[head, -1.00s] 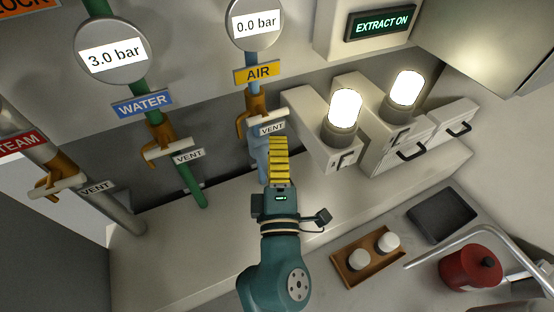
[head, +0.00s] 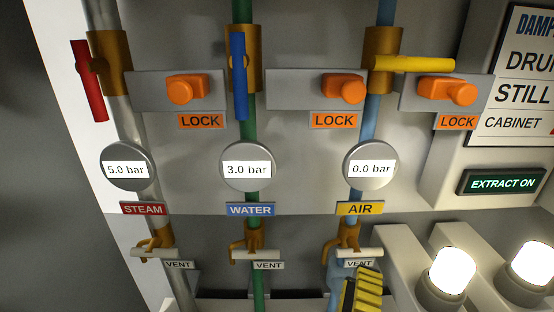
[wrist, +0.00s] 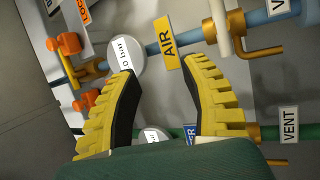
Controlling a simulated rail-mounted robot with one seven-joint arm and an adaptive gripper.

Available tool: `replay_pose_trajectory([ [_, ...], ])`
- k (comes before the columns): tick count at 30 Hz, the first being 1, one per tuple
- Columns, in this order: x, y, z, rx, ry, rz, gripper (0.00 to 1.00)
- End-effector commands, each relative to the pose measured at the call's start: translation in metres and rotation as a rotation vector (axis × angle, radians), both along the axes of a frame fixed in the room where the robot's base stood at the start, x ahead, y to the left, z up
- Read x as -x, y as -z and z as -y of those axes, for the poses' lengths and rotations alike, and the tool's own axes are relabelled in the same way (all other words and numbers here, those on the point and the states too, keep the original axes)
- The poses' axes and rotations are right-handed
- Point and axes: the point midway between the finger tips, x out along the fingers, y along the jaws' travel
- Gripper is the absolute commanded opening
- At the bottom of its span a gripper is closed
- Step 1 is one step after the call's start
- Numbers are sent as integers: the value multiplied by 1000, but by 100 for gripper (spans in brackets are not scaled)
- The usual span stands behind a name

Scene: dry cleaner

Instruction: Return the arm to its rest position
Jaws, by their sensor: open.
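My gripper (head: 361,292) shows at the bottom edge of the head view, just below the air line's vent valve (head: 349,250); most of the arm is out of frame. In the wrist view my gripper (wrist: 168,100) has its two yellow ribbed fingers spread apart with nothing between them. Beyond the fingers are the yellow AIR label (wrist: 167,42) and a round gauge (wrist: 126,57). I cannot tell how close the fingertips are to the pipe.
Steam (head: 127,167), water (head: 247,166) and air (head: 369,167) gauges read 5.0, 3.0 and 0.0 bar. The red (head: 88,82) and blue (head: 238,78) handles lie along their pipes; the yellow handle (head: 412,63) lies across. Lit lamps (head: 452,272) stand lower right.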

Motion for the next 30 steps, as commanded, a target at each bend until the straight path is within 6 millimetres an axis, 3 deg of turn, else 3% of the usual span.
replay_pose_trajectory([
  [1,7,-36,-1,-73,-37,99,45],
  [3,18,-69,0,-227,-116,209,45],
  [9,43,-124,-16,-700,-440,404,45],
  [13,56,-136,-43,-996,-679,407,45],
  [16,55,-119,-70,-1262,-811,308,45],
  [17,52,-119,-69,-1316,-808,305,45],
  [18,53,-146,-68,-1302,-808,312,45],
  [23,52,-195,-67,-1301,-805,313,45],
  [30,52,-292,-67,-1306,-805,316,45],
])
